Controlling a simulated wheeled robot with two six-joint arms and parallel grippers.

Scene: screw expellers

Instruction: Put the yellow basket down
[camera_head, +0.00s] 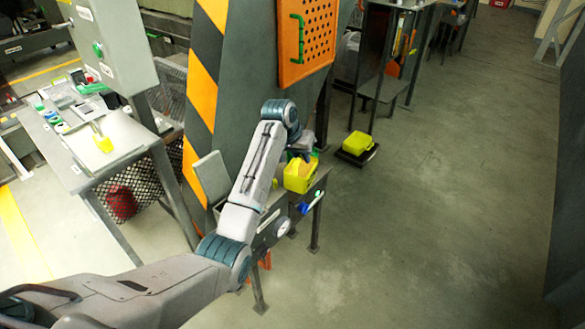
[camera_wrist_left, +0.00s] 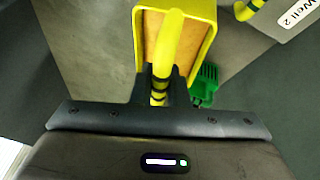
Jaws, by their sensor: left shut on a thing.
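The yellow basket (camera_head: 298,182) is at the end of my left arm, at the grey stand beside the machine. It holds something tan. In the left wrist view, the basket (camera_wrist_left: 213,42) has a yellow handle with black stripes. My left gripper (camera_wrist_left: 160,88) is shut on that handle; in the head view the gripper (camera_head: 300,152) is above the basket and partly hidden by the wrist. I cannot tell whether the basket touches the stand. My right gripper is not in view.
A second yellow container (camera_head: 358,142) sits on a low black platform (camera_head: 345,157) on the floor. A green pronged tool (camera_wrist_left: 205,84) shows beside the basket. A cluttered grey table (camera_head: 130,132) stands at the left. The floor (camera_head: 430,220) at the right is clear.

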